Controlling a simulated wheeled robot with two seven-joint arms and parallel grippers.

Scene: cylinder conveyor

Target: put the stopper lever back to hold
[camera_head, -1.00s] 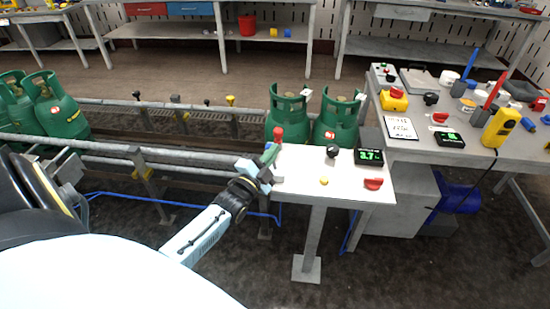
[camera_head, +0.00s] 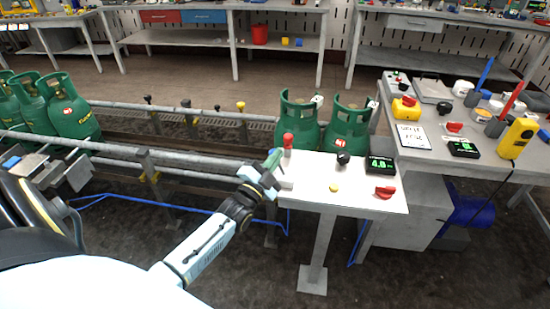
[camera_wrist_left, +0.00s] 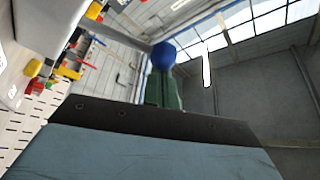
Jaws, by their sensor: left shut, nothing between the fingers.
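A small white stand (camera_head: 315,190) stands at the end of the roller line. A lever with a red knob (camera_head: 288,140) rises at its back left corner, and a black-knobbed lever (camera_head: 343,158) stands further right. No label shows which is the stopper lever. My left gripper (camera_head: 270,168) is shut and empty at the stand's left edge, just in front of and below the red knob. I cannot tell whether it touches the lever. The left wrist view shows a blue ball (camera_wrist_left: 163,56) above a green piece (camera_wrist_left: 163,90) beyond the gripper body. My right gripper is not in view.
Two green gas cylinders (camera_head: 346,130) stand behind the stand; several more (camera_head: 70,115) are at the left. A cluttered bench (camera_head: 440,165) is at the right.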

